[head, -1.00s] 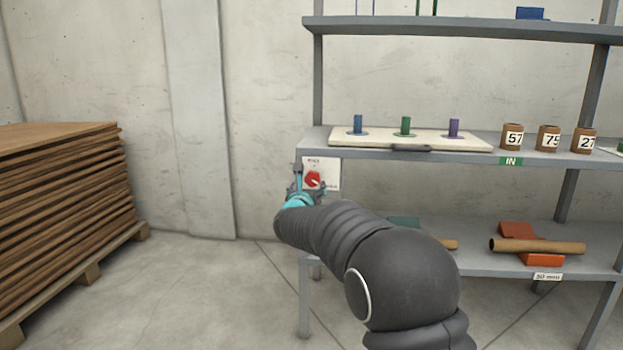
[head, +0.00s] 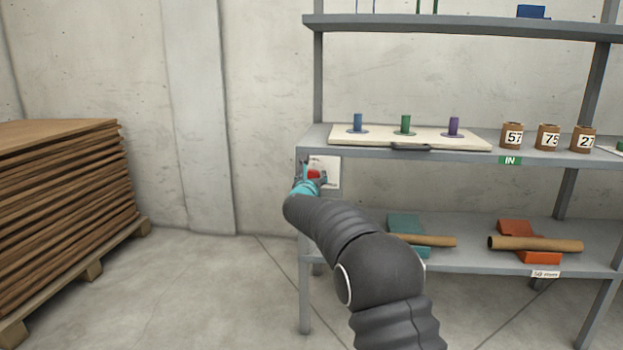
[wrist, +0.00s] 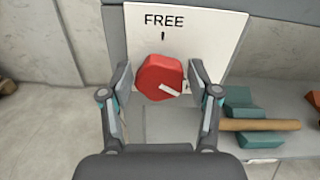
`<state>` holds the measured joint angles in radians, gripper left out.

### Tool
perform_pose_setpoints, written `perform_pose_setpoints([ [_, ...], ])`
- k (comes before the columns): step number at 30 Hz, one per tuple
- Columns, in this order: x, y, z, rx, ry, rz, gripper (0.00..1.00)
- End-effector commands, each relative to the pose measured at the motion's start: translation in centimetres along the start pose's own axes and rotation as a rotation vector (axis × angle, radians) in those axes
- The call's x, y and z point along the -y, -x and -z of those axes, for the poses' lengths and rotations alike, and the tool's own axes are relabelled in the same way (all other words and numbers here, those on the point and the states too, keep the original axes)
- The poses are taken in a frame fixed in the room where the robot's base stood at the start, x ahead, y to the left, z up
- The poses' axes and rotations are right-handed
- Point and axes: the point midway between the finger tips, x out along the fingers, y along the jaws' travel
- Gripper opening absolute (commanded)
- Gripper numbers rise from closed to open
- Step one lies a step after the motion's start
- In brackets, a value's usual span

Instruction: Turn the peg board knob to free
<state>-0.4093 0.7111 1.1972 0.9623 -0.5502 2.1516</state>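The red knob (wrist: 160,78) sits on a white plate (wrist: 216,32) marked FREE at the top, with a short black tick below the word. The knob's white pointer line points to the lower right, away from the tick. My gripper (wrist: 160,76) has its fingers on either side of the knob, with the left pad very close to it and a small gap seeming to show at the right. In the head view the knob (head: 314,174) is partly hidden by my gripper (head: 310,176). The peg board (head: 375,140) with blue, green and purple pegs lies on the shelf above.
Brown numbered cores (head: 548,136) stand on the same shelf, to the right. Tubes rest on teal (head: 404,224) and orange (head: 516,229) cradles on the lower shelf. A shelf post (head: 305,250) stands below the knob. Stacked brown boards (head: 65,200) are at left.

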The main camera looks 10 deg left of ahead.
Motion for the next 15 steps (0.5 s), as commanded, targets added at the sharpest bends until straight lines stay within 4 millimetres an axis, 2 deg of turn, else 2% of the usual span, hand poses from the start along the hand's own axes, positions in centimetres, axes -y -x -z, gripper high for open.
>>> perform_pose_setpoints([
  [1, -0.01, 0.01, -0.01, 0.0, 0.0, 0.0, 0.41],
  [3, -0.02, 0.02, -0.01, 0.0, 0.0, 0.0, 0.24],
  [5, -0.02, 0.02, -0.02, 0.0, 0.0, 0.0, 0.11],
  [15, -0.07, 0.03, -0.02, 0.001, 0.035, -0.001, 0.11],
])
